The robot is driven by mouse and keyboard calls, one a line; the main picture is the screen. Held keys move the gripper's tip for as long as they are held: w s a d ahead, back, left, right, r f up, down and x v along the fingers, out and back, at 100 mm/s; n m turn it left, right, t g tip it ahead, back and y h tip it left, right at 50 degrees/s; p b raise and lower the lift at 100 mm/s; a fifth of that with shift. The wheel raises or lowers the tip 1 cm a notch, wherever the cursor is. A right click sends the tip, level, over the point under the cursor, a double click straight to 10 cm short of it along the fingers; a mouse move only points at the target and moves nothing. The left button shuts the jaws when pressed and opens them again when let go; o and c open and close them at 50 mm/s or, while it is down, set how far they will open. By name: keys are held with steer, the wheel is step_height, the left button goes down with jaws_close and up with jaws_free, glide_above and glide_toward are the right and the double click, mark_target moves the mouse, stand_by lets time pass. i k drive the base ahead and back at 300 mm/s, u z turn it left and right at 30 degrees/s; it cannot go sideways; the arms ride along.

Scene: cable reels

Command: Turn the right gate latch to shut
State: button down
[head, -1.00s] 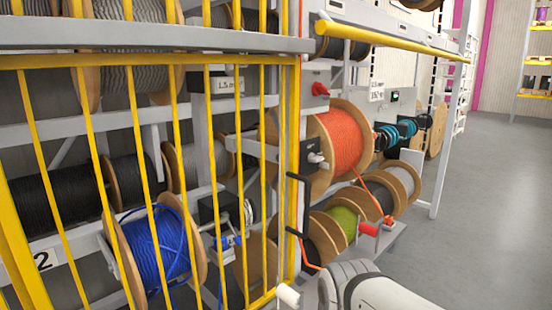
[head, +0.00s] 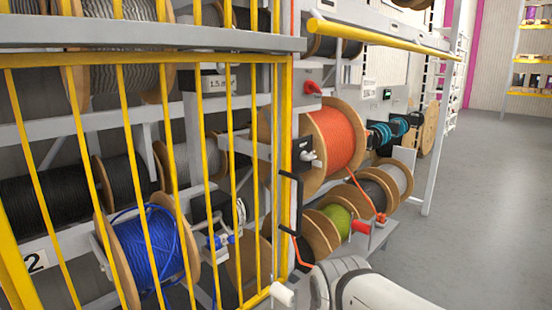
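A yellow barred gate (head: 280,150) fills the left half of the head view, in front of the reels. At its right edge is a black C-shaped handle (head: 299,200). Just right of the gate's edge is a small black plate with a grey lever (head: 306,154); I cannot tell for sure whether this is the latch. A white cylinder (head: 283,294) sits by the gate's lower right corner; what it belongs to is unclear. My white and grey arm link shows at the bottom middle, below the handle. My gripper is not visible.
A red rotary knob (head: 312,87) is above the lever. An orange cable reel (head: 340,138) stands close to the right, with smaller reels below it. A yellow bar (head: 385,39) juts out at upper right. The grey floor (head: 480,210) on the right is clear.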

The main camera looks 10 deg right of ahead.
mark_target(305, 156)
steer(key=k, duration=0.65)
steer(key=z, duration=0.65)
steer(key=i, duration=1.3)
steer(key=u, duration=0.1)
